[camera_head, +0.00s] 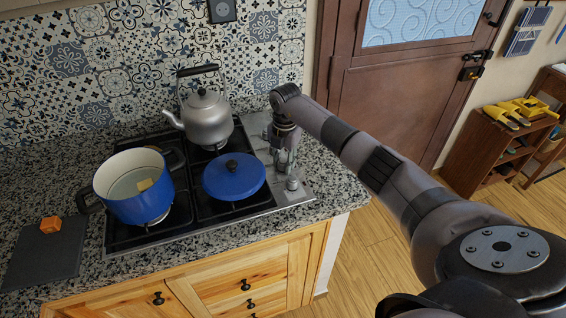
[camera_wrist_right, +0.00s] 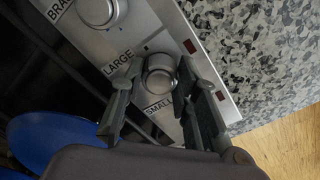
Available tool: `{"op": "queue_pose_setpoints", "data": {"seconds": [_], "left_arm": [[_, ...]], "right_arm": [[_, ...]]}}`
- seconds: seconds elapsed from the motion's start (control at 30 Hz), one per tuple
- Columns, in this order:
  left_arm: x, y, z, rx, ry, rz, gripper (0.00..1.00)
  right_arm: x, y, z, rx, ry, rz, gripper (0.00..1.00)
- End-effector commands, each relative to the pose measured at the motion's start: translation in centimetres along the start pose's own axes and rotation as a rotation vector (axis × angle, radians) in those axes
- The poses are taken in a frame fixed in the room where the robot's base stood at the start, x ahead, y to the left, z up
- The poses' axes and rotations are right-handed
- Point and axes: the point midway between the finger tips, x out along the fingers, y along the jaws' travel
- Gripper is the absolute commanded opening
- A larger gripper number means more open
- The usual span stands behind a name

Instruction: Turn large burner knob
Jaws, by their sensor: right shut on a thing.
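The large burner knob (camera_wrist_right: 160,72) is a round silver knob beside the printed word LARGE on the metal control panel (camera_wrist_right: 150,33). In the right wrist view, my right gripper (camera_wrist_right: 154,92) has one finger on each side of this knob and is shut on it. In the head view, my right gripper (camera_head: 284,150) reaches down to the panel at the right edge of the stove (camera_head: 205,208), and it largely hides the knob. My left gripper is not in view.
Another knob (camera_wrist_right: 98,12) is near the gripper. An orange cube (camera_head: 50,224) sits on a dark board (camera_head: 45,255).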

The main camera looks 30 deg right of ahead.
Motion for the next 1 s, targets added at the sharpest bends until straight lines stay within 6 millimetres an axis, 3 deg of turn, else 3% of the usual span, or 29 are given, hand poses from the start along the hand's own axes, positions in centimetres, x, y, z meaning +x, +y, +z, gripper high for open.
{"op": "queue_pose_setpoints", "data": {"seconds": [0.6, 1.0], "left_arm": [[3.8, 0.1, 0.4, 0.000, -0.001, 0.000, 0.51], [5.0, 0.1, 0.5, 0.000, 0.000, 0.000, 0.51]], "right_arm": [[0.1, 0.0, 0.2, -0.540, 0.014, 0.003, 0.01], [-0.1, 0.0, 0.2, -0.781, 0.023, 0.003, 0.01]]}}
